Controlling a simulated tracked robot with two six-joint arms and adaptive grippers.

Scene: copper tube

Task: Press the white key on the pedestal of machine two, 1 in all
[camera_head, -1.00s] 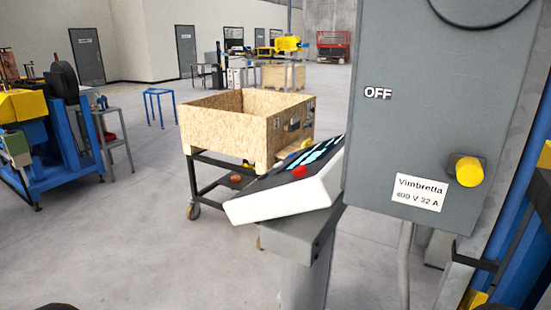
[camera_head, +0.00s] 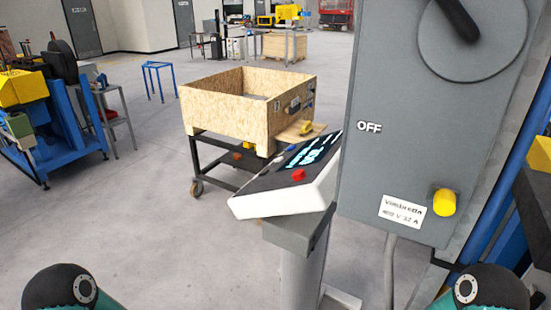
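The pedestal (camera_head: 300,265) stands in the middle of the view and carries a white, tilted control panel (camera_head: 275,206). The panel has a dark face with a lit screen (camera_head: 313,151), a red button (camera_head: 298,175) and a small blue key (camera_head: 291,147). I cannot make out a white key on it from this angle. Dark and green rounded parts of my two arms show at the bottom left and bottom right edges. Neither gripper is in view.
A grey electrical cabinet (camera_head: 425,140) marked OFF, with a yellow knob (camera_head: 444,202), stands close on the right of the pedestal. A chipboard crate (camera_head: 225,115) on a wheeled cart stands behind. A blue machine (camera_head: 60,140) is at left. The floor (camera_head: 130,220) at left is clear.

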